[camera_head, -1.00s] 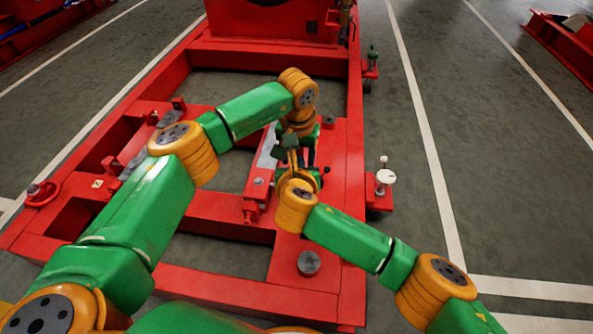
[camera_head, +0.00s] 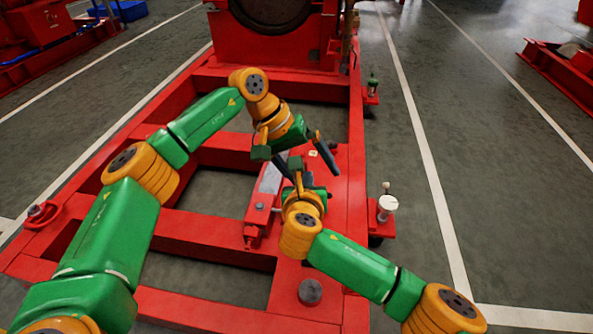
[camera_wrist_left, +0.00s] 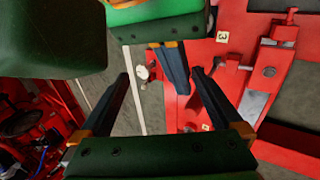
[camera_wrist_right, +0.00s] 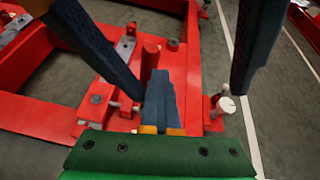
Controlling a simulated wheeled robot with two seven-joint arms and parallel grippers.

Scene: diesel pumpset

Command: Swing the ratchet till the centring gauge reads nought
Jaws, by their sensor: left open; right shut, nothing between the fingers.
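My left gripper (camera_head: 314,176) is open above the right beam of the red frame, its two dark fingers spread. My right gripper (camera_head: 298,177) is shut and empty, just in front of it. In the left wrist view the right gripper's closed fingers (camera_wrist_left: 174,70) reach in between my left fingers (camera_wrist_left: 160,73). In the right wrist view the left fingers stand on both sides of my closed right fingertips (camera_wrist_right: 160,75). A white round-headed device (camera_head: 388,203), perhaps the gauge, stands on a bracket outside the frame; no reading is legible. I cannot pick out the ratchet; the grippers hide part of the beam.
The red base frame (camera_head: 200,320) has open bays. A grey-topped slide (camera_head: 268,185) lies left of the grippers. A grey round stud (camera_head: 310,291) stands nearer me. A small post (camera_head: 372,86) stands farther along the right side.

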